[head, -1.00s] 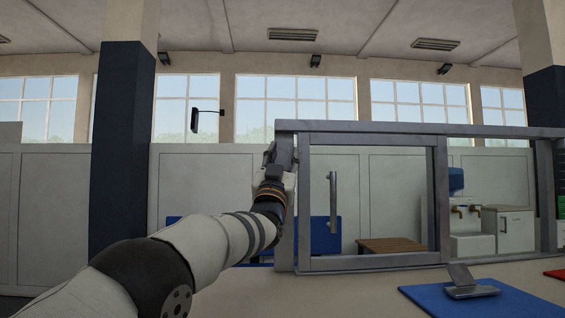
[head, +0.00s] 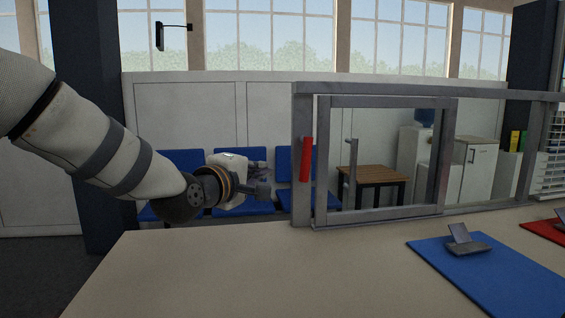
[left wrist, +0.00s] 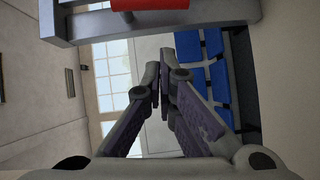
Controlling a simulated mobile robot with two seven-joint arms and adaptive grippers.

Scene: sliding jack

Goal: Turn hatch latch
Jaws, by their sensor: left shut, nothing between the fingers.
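The red latch handle (head: 306,158) stands nearly upright on the left post of the grey hatch frame (head: 303,205). A sliding glass panel with a grey vertical handle (head: 350,174) sits within the frame, just right of the latch. My left gripper (head: 264,190) is left of the post, a little lower than the latch and apart from it in the picture. Its fingers are shut and empty; they also show in the left wrist view (left wrist: 160,76). There, part of the red latch (left wrist: 150,5) shows at the top edge, cut off. My right gripper is not in view.
The pale counter (head: 230,270) spreads in front of the frame. A blue mat (head: 500,280) with a small grey stand (head: 468,246) lies at right, and a red mat (head: 548,231) beyond it. Blue chairs (head: 185,162) and a wooden table (head: 378,178) are behind.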

